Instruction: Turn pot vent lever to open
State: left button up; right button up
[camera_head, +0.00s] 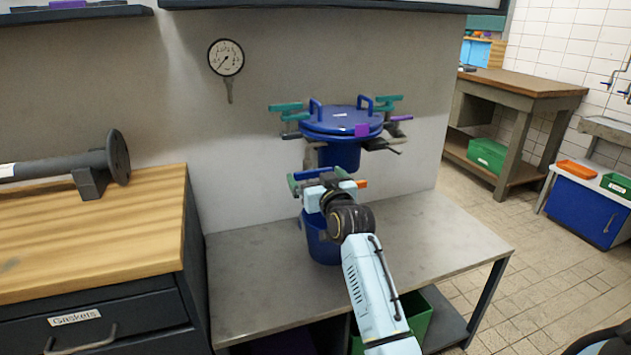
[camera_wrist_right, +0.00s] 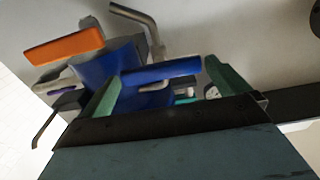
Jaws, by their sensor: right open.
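The blue pot (camera_head: 340,123) has a round lid with two blue loop handles, teal clamps and a small purple part. It stands against the wall above the grey bench. My right gripper (camera_head: 315,175) is open just below and in front of it. A blue lever bar (camera_head: 313,173) shows between its green fingers; the bar also shows in the right wrist view (camera_wrist_right: 160,71), spanning the gap. Whether the fingers touch it I cannot tell. An orange lever (camera_wrist_right: 65,45) lies outside the fingers, left in the wrist view. Which is the vent lever is unclear. My left gripper is out of view.
A blue bucket (camera_head: 317,240) stands on the grey bench (camera_head: 245,270), partly hidden by my right arm. A pressure gauge (camera_head: 226,57) hangs on the wall. A wooden-topped cabinet (camera_head: 90,225) is at left. Bare bench top lies to the right of my arm.

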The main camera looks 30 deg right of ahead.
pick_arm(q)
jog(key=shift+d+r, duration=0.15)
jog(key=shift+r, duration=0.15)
pick_arm(e)
jog(key=shift+w+d, duration=0.1)
jog(key=shift+w, duration=0.3)
jog(key=c, duration=0.7)
